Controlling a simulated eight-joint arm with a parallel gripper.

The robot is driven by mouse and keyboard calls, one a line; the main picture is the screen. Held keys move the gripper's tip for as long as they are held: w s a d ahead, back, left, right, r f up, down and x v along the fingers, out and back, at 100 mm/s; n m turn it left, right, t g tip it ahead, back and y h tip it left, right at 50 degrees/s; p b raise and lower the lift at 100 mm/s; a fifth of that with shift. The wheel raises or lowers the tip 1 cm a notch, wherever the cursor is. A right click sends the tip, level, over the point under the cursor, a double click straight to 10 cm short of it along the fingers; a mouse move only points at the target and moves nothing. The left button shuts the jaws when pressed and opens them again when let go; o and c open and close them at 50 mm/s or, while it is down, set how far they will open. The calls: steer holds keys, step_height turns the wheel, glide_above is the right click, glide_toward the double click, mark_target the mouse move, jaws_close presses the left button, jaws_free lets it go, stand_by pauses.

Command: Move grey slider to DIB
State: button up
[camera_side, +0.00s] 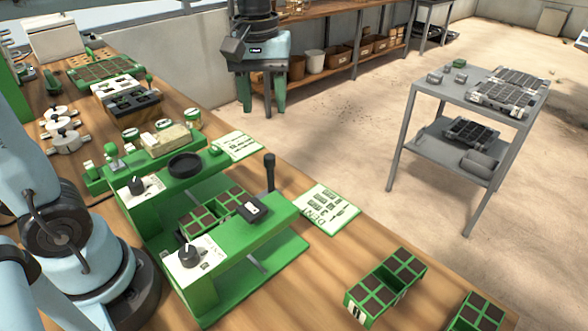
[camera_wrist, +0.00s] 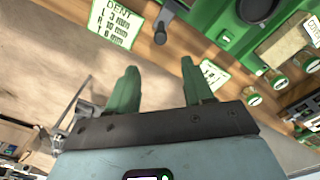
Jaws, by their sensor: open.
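My gripper (camera_wrist: 160,82) is in the wrist view, with two green fingers spread wide and nothing between them. It is out of the side view. In the side view, a green seeder (camera_side: 270,222) stands on the wooden bench. A dark grey block with a white mark (camera_side: 251,208) sits on its top bar; it looks like the slider, but I cannot be sure. A black dial (camera_side: 189,255) is at the bar's near left end. I cannot read DIB anywhere. In the wrist view, part of a green machine (camera_wrist: 222,30) is at the top, apart from the fingers.
A DENT card (camera_side: 325,207) lies right of the seeder and also shows in the wrist view (camera_wrist: 114,22). A dark upright handle (camera_side: 269,172) stands nearby. Green cell trays (camera_side: 385,288) lie at the front right. A grey cart (camera_side: 468,100) stands off the bench.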

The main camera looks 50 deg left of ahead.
mark_target(269, 156)
steer(key=shift+n+g, duration=0.3)
steer(key=f, duration=1.1)
steer(key=shift+w+f, duration=0.25)
steer(key=shift+f, duration=0.1)
jaws_close()
